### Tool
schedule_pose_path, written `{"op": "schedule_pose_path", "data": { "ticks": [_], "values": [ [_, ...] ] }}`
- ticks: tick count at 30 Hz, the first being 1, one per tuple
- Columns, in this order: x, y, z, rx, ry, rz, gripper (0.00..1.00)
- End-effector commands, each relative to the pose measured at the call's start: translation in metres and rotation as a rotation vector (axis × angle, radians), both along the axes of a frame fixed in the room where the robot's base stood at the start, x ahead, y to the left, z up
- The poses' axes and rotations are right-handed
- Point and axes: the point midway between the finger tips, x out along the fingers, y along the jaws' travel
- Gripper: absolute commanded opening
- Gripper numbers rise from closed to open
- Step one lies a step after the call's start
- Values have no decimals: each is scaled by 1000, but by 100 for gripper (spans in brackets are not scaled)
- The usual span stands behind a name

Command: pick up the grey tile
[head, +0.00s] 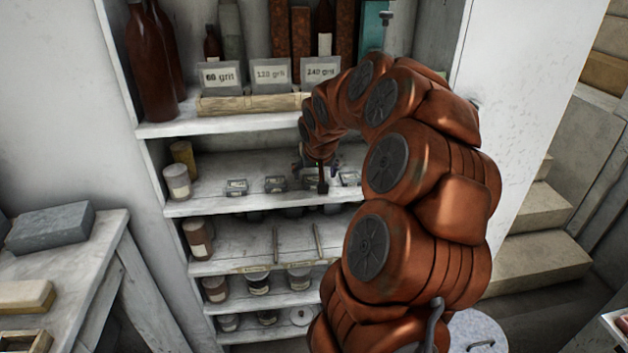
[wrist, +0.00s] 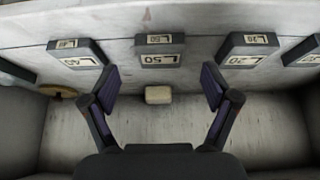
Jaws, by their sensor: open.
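No thing stands out clearly as the grey tile. A small pale block (wrist: 158,95), beige-grey, lies on the shelf between my open fingers in the wrist view, a little beyond the fingertips and touching neither. Behind it stands a row of dark grey labelled blocks; the middle one (wrist: 158,52) is straight ahead, with others to the left (wrist: 76,54) and right (wrist: 247,50). My gripper (wrist: 160,88) is open and empty. In the head view my gripper (head: 322,178) reaches over the middle shelf, partly hidden by my arm; the pale block cannot be made out there.
The middle shelf (head: 215,204) holds small labelled blocks (head: 236,187) and jars (head: 177,182) at the left. The shelf above (head: 170,127) is close over my gripper. A round brown thing (wrist: 58,90) lies left in the wrist view. A large grey block (head: 50,227) rests on the left table.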

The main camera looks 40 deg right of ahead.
Motion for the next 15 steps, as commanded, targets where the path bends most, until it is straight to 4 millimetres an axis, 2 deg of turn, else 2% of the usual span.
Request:
{"op": "schedule_pose_path", "data": {
  "ticks": [9, 15],
  "values": [
    [12, -9, -27, 1, 2, 1, 86],
    [13, -10, -29, -1, -2, 0, 86]
  ]
}}
